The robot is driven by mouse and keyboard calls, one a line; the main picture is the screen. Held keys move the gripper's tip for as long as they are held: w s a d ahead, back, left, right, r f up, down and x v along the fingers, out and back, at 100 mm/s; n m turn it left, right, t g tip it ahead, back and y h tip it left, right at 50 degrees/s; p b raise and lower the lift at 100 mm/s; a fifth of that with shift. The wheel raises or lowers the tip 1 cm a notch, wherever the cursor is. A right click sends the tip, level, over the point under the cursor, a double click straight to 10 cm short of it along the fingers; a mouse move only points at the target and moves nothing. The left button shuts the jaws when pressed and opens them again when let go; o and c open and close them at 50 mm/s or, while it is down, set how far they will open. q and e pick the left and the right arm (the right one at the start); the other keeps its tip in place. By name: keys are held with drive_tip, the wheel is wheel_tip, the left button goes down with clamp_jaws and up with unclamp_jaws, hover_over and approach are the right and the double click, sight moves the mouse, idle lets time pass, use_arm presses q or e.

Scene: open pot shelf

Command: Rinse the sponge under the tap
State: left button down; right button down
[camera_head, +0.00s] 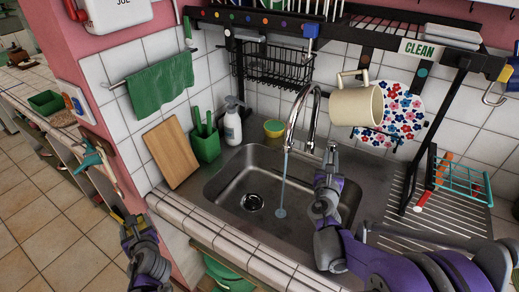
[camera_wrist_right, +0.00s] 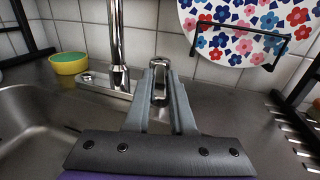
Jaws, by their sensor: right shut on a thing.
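The chrome tap (camera_head: 297,111) curves over the steel sink (camera_head: 236,182), and a thin stream of water (camera_head: 284,178) falls into the basin. My right gripper (camera_head: 332,155) is beside the tap. In the right wrist view my right gripper (camera_wrist_right: 160,90) is shut on the tap's metal lever (camera_wrist_right: 159,82), just right of the tap's upright pipe (camera_wrist_right: 118,40). A small round yellow holder (camera_head: 274,132) with a green top, perhaps the sponge, stands behind the sink; it also shows in the wrist view (camera_wrist_right: 68,66). My left gripper (camera_head: 124,222) is low at the left, its jaws unclear.
A cream mug (camera_head: 356,106) and flowered plate (camera_head: 405,115) are to the right. The ribbed drainer (camera_head: 440,222) holds a teal rack (camera_head: 462,178).

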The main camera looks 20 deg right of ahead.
drive_tip(key=c, duration=0.8)
unclamp_jaws()
drive_tip(key=shift+o, duration=0.2)
drive_tip(key=v, duration=1.2)
